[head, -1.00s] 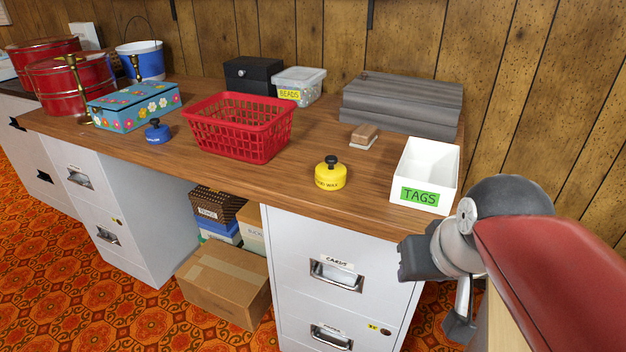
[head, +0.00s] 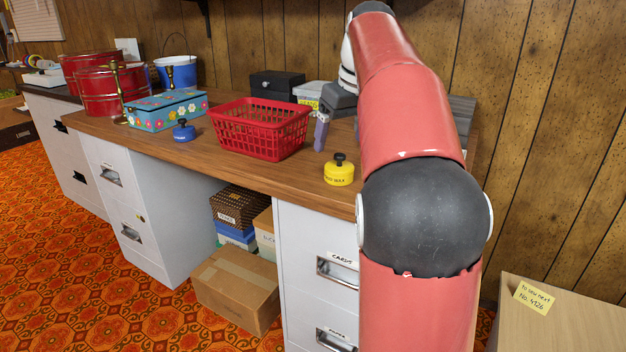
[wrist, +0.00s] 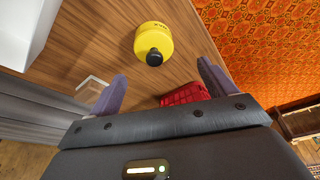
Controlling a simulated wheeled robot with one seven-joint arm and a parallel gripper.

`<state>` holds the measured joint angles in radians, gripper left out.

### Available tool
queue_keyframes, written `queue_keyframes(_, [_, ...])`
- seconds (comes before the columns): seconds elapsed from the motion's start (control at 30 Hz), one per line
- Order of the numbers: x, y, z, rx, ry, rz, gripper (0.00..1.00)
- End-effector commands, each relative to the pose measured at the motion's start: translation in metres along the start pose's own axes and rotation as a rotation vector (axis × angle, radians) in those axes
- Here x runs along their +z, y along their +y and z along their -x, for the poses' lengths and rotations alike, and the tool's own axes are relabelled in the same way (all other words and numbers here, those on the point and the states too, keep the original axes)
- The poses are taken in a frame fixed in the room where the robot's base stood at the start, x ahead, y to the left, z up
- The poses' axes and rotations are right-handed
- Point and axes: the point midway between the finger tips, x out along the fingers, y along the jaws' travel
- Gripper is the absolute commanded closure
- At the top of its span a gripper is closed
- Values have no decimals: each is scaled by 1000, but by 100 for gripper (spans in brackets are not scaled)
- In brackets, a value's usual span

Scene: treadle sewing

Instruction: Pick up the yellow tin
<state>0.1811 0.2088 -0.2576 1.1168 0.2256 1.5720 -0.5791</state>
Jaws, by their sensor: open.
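The yellow tin (head: 339,174) is a short round tin with a black knob on its lid. It stands upright near the front edge of the wooden desk in the head view. In the wrist view the yellow tin (wrist: 153,40) lies ahead of my fingers, with its black knob toward me. In the head view one finger of my gripper (head: 321,132) shows above the desk, behind and left of the tin.
A red basket (head: 262,149) stands left of the tin. A blue tin (head: 183,133) and a flowered box (head: 165,111) are farther left. A black box (head: 277,85) is at the back. The white tray (wrist: 25,25) and pale block (wrist: 92,88) show in the wrist view.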

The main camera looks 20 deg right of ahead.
Motion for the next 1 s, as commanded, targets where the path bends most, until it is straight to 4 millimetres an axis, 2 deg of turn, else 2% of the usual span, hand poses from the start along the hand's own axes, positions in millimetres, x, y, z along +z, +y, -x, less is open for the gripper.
queue_keyframes(0.37, [3, 6, -38, 0, -4, 4, 17])
queue_keyframes(0.6, [10, 9, -72, 0, -4, 5, 17])
queue_keyframes(0.7, [10, 9, -78, 0, -3, 6, 17])
queue_keyframes(0.93, [10, 9, -78, 1, -2, 5, 17])
queue_keyframes(1.0, [10, 9, -78, 1, -2, 5, 25])
